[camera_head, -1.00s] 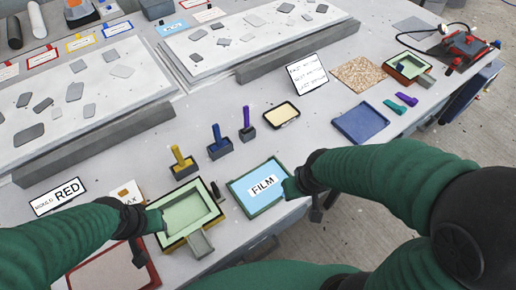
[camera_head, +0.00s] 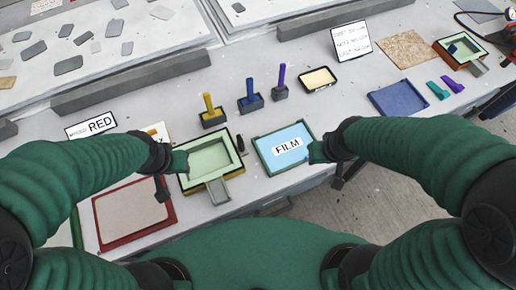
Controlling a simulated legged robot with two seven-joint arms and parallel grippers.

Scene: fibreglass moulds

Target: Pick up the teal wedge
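The teal wedge (camera_head: 437,90) lies on the table at the right, just right of the blue tray (camera_head: 398,98). A purple wedge (camera_head: 453,84) lies close beside it on its right. My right gripper (camera_head: 316,152) is at the right edge of the blue FILM panel (camera_head: 274,139), well left of the teal wedge and nearer to me. My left gripper (camera_head: 180,162) is at the left edge of the green mould (camera_head: 191,183), far from the wedge. The fingers of both are small and partly hidden, so their opening cannot be told. The wedge is in neither gripper.
Yellow, blue and purple upright-handled tools (camera_head: 250,100) stand mid-table. A sign (camera_head: 352,41) and a tan mat (camera_head: 405,48) are behind the blue tray. The table's front edge runs close below the wedges.

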